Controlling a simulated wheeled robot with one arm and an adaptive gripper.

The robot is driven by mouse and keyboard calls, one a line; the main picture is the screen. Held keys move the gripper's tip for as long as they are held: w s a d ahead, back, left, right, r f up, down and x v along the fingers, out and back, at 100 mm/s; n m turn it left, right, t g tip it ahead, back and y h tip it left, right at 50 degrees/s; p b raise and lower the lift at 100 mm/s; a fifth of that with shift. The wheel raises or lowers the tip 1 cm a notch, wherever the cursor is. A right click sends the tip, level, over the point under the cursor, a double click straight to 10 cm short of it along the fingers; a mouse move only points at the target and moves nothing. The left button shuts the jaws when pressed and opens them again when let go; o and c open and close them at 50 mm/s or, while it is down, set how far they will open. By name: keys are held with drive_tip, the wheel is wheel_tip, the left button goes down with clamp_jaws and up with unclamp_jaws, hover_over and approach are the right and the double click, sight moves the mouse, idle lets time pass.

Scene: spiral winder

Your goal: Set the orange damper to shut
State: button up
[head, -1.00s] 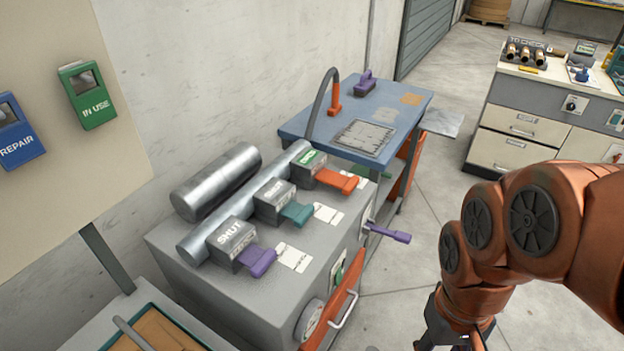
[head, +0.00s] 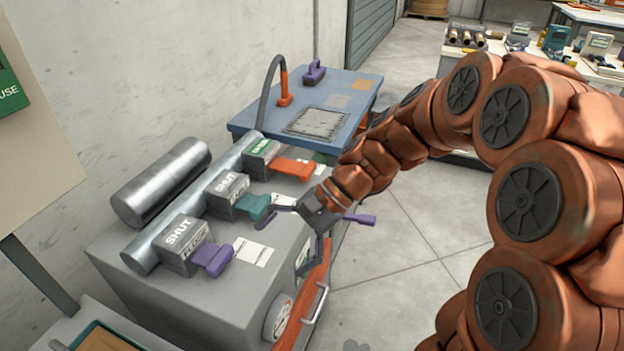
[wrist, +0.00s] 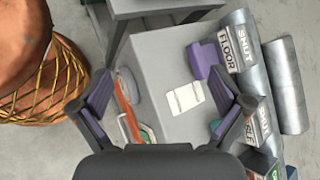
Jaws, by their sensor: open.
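The orange damper handle (head: 294,168) is the farthest of three on the grey cabinet (head: 190,305). Its box carries a green sign (head: 262,147), too small to read surely. The teal handle (head: 254,205) is in the middle, with a SHUT sign (head: 227,183). The purple handle (head: 213,259) is nearest, also with a SHUT sign (head: 182,232). My gripper (head: 294,234) is open and empty above the cabinet's front edge, near the teal handle and short of the orange one. In the wrist view, my gripper (wrist: 162,92) is spread over the cabinet top; the orange handle is not clearly visible.
Silver pipes (head: 160,180) run behind the damper boxes. A purple lever (head: 360,219) sticks out at the cabinet's right side. An orange rail (head: 308,300) and a gauge (head: 277,317) are on its front. A blue table (head: 320,84) stands beyond. Floor to the right is clear.

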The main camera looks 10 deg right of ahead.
sight(312, 171)
drive_tip(key=w+d+f+m+t+y+b, duration=0.1)
drive_tip(key=w+d+m, duration=0.3)
drive_tip(key=w, duration=0.4)
drive_tip(key=w+d+f+m+t+y+b, duration=0.2)
drive_tip(key=w+d+f+m+t+b, duration=0.1)
drive_tip(key=w, duration=0.4)
drive_tip(key=w+d+f+m+t+y+b, duration=0.2)
drive_tip(key=w+d+f+m+t, duration=0.1)
drive_tip(key=w, duration=0.5)
drive_tip(key=shift+w+d+f+m+t, duration=0.1)
drive_tip(key=shift+w+d+m+t, duration=0.1)
drive_tip(key=shift+d+m+t, duration=0.25)
drive_tip(key=shift+w+d+f+m+t, duration=0.15)
drive_tip(key=shift+d+m+t, duration=0.1)
drive_tip(key=shift+d+m, duration=0.3)
drive_tip(key=w+d+f+m+t+b, duration=0.1)
drive_tip(key=w+d+f+m+t, duration=0.35)
drive_tip(key=d, duration=0.35)
drive_tip(key=shift+w+d+r+x, duration=0.1)
drive_tip(key=shift+r+x, duration=0.05)
drive_tip(key=shift+x, duration=1.2)
drive_tip(key=shift+w+d+r+x, duration=0.1)
drive_tip(key=shift+r+x, duration=0.05)
drive_tip(key=shift+x, duration=1.2)
drive_tip(key=shift+w+r+x, duration=0.1)
drive_tip(key=shift+x, duration=1.25)
